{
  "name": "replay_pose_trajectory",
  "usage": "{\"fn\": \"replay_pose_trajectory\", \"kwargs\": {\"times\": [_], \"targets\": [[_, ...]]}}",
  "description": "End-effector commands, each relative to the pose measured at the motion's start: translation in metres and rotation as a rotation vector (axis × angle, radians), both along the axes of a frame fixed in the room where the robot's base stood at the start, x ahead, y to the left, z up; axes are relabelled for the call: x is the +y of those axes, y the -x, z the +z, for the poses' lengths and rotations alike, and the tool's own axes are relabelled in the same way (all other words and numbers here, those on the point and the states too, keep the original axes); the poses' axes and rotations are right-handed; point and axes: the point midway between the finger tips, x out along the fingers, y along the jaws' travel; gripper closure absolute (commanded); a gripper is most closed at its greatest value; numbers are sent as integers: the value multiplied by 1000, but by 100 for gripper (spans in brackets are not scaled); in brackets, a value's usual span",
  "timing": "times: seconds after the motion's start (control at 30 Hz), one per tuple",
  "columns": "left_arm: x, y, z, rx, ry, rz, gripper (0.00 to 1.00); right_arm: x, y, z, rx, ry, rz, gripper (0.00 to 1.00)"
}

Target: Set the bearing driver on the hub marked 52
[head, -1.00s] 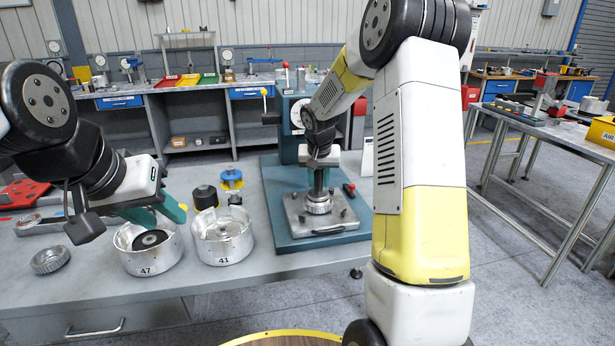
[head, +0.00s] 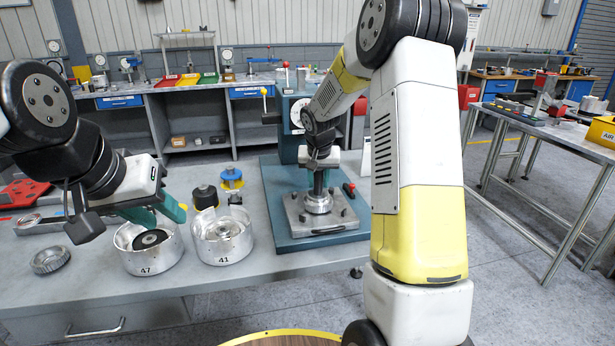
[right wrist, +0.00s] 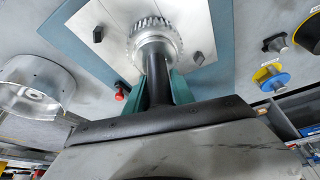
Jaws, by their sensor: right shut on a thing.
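My right gripper (head: 318,166) is shut on the bearing driver, a dark upright rod (head: 318,183). The rod also shows between the green fingers in the right wrist view (right wrist: 156,78). Its end meets a silver toothed hub (right wrist: 155,42) on the press plate (head: 342,216); I cannot tell whether they touch. No number is readable on this hub. My left gripper (head: 160,212) has its green fingers apart over the round housing marked 47 (head: 150,262), which has a black disc (head: 151,238) inside. A housing marked 41 (head: 222,249) stands to its right.
A toothed ring (head: 50,260) lies on the bench at the left. A black-and-yellow part (head: 205,197) and a blue-and-yellow part (head: 231,180) stand behind the housings. A red-tipped handle (head: 349,189) lies right of the plate. The bench front is clear.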

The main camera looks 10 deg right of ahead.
Motion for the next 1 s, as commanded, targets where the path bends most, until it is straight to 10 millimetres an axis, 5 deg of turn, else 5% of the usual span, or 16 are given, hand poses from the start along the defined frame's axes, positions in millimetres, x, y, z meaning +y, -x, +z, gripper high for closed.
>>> {"fn": "replay_pose_trajectory", "kwargs": {"times": [0.27, 0.3, 0.4, 1.0], "targets": [[0, 0, 0, 0, 0, 0, 64, 0, -1, 1, -3, 0, 0, 100], [0, 0, 0, 0, 0, 0, 64, 0, -1, 1, -3, 0, 0, 63], [0, 0, 0, 0, 0, 0, 64, 0, 0, 0, -2, 0, 0, 45], [0, 0, 0, 0, 0, 0, 64, 0, 0, 0, 1, 0, 0, 45]]}}
